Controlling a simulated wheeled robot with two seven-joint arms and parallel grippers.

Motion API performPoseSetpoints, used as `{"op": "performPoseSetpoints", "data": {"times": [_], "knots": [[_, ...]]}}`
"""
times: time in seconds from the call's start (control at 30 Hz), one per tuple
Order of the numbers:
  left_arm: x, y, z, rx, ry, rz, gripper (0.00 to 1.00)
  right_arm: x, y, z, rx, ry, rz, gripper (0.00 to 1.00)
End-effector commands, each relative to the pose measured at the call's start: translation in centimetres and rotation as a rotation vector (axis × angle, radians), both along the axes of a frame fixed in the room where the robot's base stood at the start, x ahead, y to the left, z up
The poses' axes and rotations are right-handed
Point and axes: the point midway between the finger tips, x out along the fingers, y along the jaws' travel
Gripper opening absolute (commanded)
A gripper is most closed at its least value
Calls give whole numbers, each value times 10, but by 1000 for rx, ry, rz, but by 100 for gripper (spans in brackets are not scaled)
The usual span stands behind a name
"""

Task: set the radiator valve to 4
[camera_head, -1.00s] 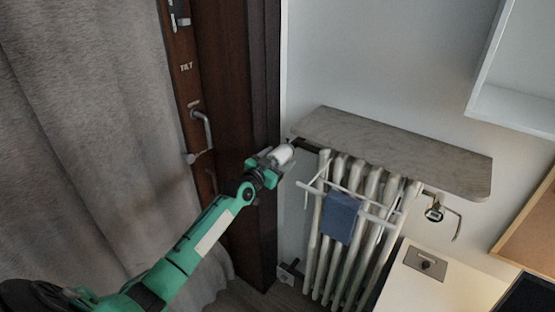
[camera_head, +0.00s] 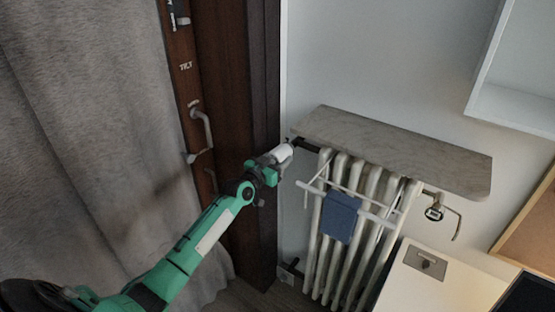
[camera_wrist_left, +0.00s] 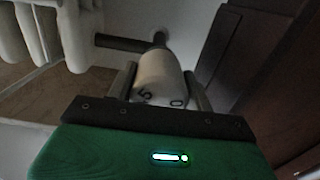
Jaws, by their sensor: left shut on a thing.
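The radiator valve (camera_head: 283,152) is a white knob at the upper left end of the radiator, on a dark pipe. In the left wrist view the valve (camera_wrist_left: 158,75) shows a "5" and a "0" on the side near the gripper. My left gripper (camera_head: 271,163) is shut on it, with one finger on each side; the fingers also show in the left wrist view (camera_wrist_left: 160,88). The pointer mark cannot be made out. My right gripper is not in view.
The white radiator (camera_head: 367,184) stands under a stone shelf (camera_head: 395,150). A rack with a blue cloth (camera_head: 341,216) hangs on its front. A dark wooden door frame (camera_head: 262,100) with a handle (camera_head: 203,130) and a grey curtain (camera_head: 90,110) are on the left.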

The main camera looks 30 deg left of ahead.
Motion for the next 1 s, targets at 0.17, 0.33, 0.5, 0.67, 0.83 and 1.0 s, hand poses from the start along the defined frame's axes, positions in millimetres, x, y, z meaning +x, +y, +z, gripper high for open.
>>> {"op": "performPoseSetpoints", "data": {"times": [0.17,0.33,0.5,0.67,0.83,1.0], "knots": [[0,-1,0,-159,23,0,29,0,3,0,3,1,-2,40],[0,-2,0,-322,46,0,29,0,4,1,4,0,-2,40],[0,-2,1,-482,68,0,29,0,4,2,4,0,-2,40],[0,-3,1,-633,90,0,29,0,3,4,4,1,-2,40],[-1,-3,2,-793,111,1,29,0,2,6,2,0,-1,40],[-1,-4,3,-951,133,1,29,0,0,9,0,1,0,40]]}}
